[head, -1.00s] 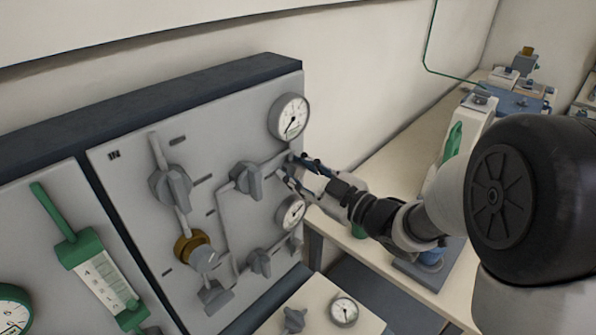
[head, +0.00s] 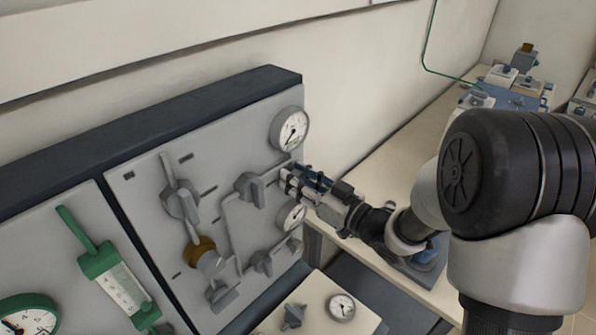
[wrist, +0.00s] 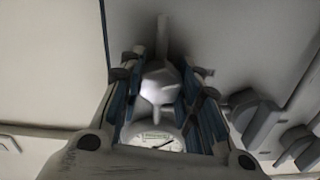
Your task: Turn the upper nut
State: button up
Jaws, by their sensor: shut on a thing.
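The upper nut (wrist: 160,82) is a pale grey metal fitting on the pipe at the panel's right edge. In the wrist view it lies between the two fingers of my gripper (wrist: 163,92), with a finger on each side. My gripper is shut on it. In the head view my gripper (head: 290,180) reaches the panel from the right, between the upper gauge (head: 289,129) and the lower gauge (head: 291,216). Its fingers hide the nut there. A gauge face (wrist: 153,140) shows between the fingers in the wrist view.
A grey valve knob (head: 250,188) sits just left of my gripper, and another knob (head: 262,262) is below. A brass-coloured fitting (head: 200,249) and a green flow meter (head: 112,275) are further left. The bench (head: 390,150) extends behind my arm.

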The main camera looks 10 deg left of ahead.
jog(key=shift+m+p, duration=1.25)
jog(key=shift+m, duration=0.75)
jog(key=o, duration=1.1)
jog(key=v, duration=1.2)
jog(key=shift+s, duration=0.1)
